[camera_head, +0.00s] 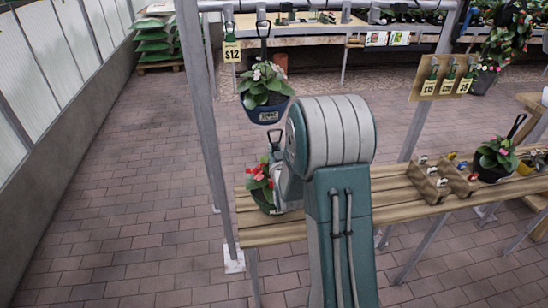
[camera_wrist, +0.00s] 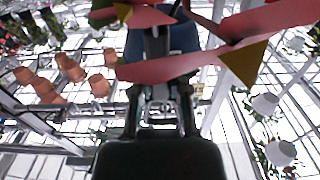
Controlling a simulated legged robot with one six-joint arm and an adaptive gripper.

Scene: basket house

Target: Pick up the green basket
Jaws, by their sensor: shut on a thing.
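The green basket (camera_head: 266,201), with red flowers and a dark upright handle, stands on the left end of the wooden slatted table in the head view. My arm hides part of it on the right. My gripper (camera_wrist: 160,102) shows in the wrist view, its fingers close together around a dark narrow part that looks like the basket's handle. Large red petals (camera_wrist: 180,62) cross the top of that view, close to the camera. In the head view my gripper is mostly hidden behind my arm.
A blue basket (camera_head: 265,111) with pink flowers hangs from a hook above and behind. A second dark planter (camera_head: 492,168) and small wooden boxes (camera_head: 428,182) sit on the table's right side. A metal post (camera_head: 207,130) stands left of the table; open brick floor lies further left.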

